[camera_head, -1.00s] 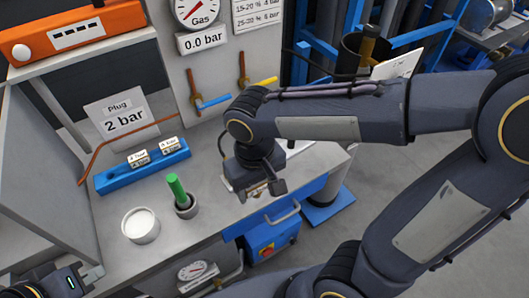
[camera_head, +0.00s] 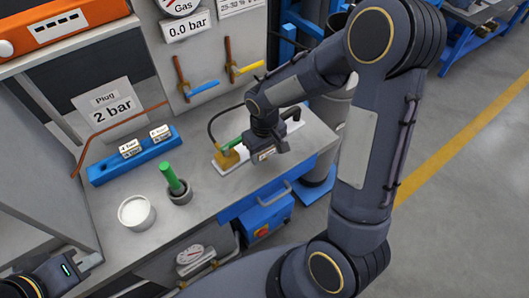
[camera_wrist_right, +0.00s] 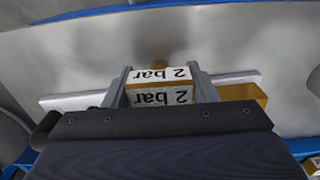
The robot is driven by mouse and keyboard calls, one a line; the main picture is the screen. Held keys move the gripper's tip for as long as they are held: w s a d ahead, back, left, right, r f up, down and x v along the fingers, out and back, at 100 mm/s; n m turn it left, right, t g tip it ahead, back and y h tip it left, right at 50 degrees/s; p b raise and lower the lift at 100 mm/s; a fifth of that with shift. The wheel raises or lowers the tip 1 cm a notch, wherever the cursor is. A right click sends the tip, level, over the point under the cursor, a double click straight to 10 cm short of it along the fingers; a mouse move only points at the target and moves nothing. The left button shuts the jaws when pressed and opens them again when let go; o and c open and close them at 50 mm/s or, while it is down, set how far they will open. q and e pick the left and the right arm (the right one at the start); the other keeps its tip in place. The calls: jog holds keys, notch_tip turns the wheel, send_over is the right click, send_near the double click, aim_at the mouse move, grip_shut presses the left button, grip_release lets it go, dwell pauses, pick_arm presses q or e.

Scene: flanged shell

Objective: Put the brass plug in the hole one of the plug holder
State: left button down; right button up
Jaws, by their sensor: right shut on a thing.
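The brass plug (camera_wrist_right: 175,86) with white "2 bar" labels sits between the fingers of my right gripper (camera_wrist_right: 160,84) in the right wrist view. In the head view my right gripper (camera_head: 265,155) is over the right part of the bench, at a white plate, and mostly hides the plug. I cannot tell whether the plug touches the plate. The blue plug holder (camera_head: 103,175) lies at the back left of the bench, with small white labels on top, well apart from this gripper. My left gripper (camera_head: 90,263) is at the lower left edge; its finger gap is unclear.
A brass part with a green handle (camera_head: 230,156) stands on the white plate (camera_wrist_right: 75,101), left of my right gripper.

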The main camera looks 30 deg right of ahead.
jog(key=shift+f, duration=0.55)
jog(key=shift+f, duration=0.1)
jog(key=o, duration=0.6)
jog(key=shift+f, duration=0.15)
jog(key=shift+c, duration=0.2)
jog(key=o, duration=0.4)
jog(key=shift+o, duration=0.2)
